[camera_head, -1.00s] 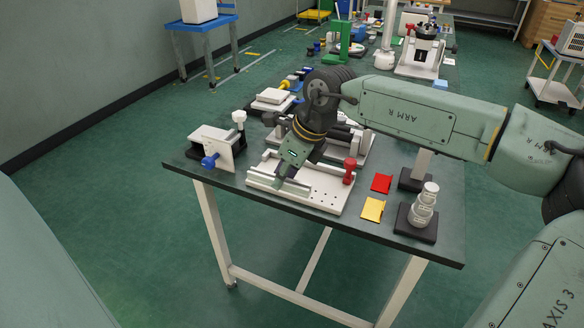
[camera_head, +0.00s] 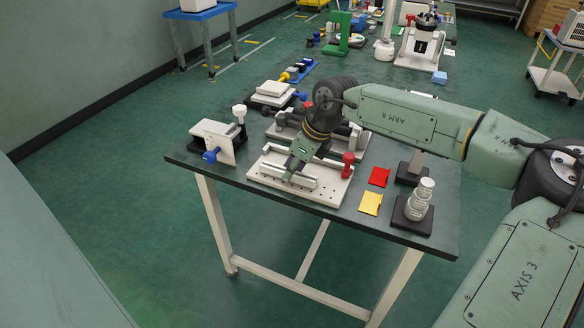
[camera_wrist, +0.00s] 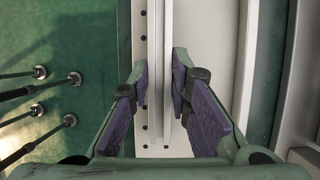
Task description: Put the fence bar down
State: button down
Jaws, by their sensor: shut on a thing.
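The fence bar (camera_head: 305,181) is a long pale bar over the white base plate (camera_head: 334,192) at the front of the bench. My gripper (camera_head: 288,176) reaches down from behind and is shut on the bar near its middle. In the wrist view, the bar (camera_wrist: 158,50) runs between the two purple-padded fingers of my gripper (camera_wrist: 161,75). The white plate with a row of dark holes shows below it. I cannot tell whether the bar touches the plate or hangs just above it.
A red knob (camera_head: 348,160) stands at the plate's right end. A white fixture with a blue knob (camera_head: 211,156) is to the left. Red (camera_head: 379,177) and yellow (camera_head: 370,203) pads and a stack of white weights (camera_head: 419,200) are to the right.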

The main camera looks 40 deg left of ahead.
jog(key=c, duration=1.5)
grip_release()
jog(key=shift+f, duration=0.15)
jog(key=shift+p, duration=0.3)
